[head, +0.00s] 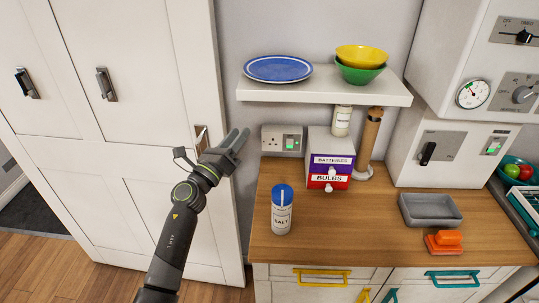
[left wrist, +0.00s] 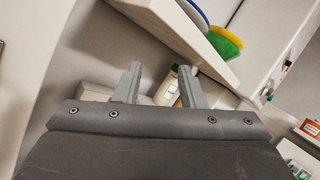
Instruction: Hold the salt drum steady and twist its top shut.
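The salt drum (head: 281,213) stands upright near the left front of the wooden counter, with a white label reading SALT. Its blue top (head: 282,193) carries a pale stripe; I cannot tell whether it is fully closed. My left gripper (head: 241,140) is raised in front of the white door and wall, up and left of the drum, and apart from it. In the left wrist view its two fingers (left wrist: 158,88) are spread with nothing gripped between them. The drum does not show in that view. My right gripper is not in view.
A shelf (head: 320,93) holding a blue plate (head: 278,69) and bowls juts out above the counter. A grey tray (head: 430,210) lies right. Counter (head: 350,225) right of the drum is clear.

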